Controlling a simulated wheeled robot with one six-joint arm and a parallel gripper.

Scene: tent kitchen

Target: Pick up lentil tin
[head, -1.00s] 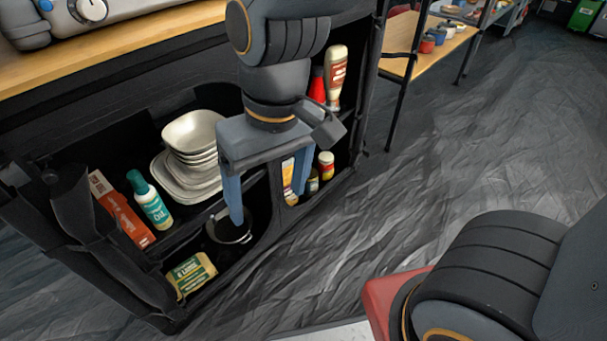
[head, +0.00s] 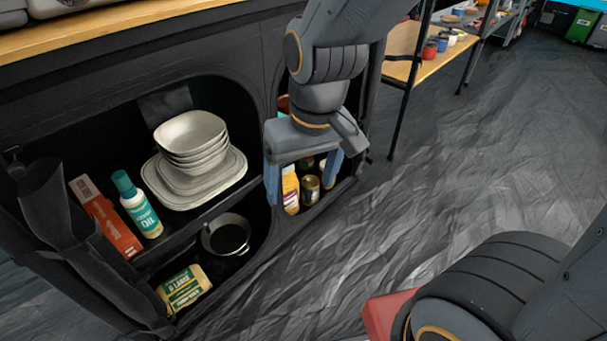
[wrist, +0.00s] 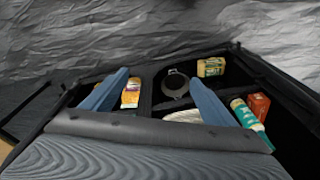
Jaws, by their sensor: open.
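A small gold-coloured tin (head: 310,189) stands on the lower shelf of the right compartment. Its label is too small to read, so I cannot confirm it is the lentil tin. A yellow and white package (head: 290,190) stands just left of it; the package also shows in the wrist view (wrist: 130,97) beside the left finger. My gripper (head: 301,184) is open and empty, pointing down in front of this compartment. In the head view its blue fingers lie to either side of the tin, and I cannot tell how far in front. The gripper hides the shelf items above.
The left compartment holds stacked bowls and plates (head: 190,138), an oil bottle (head: 141,207), a red box (head: 108,222), a dark pot (head: 229,236) and a yellow-green packet (head: 184,287). A compartment divider stands left of the gripper.

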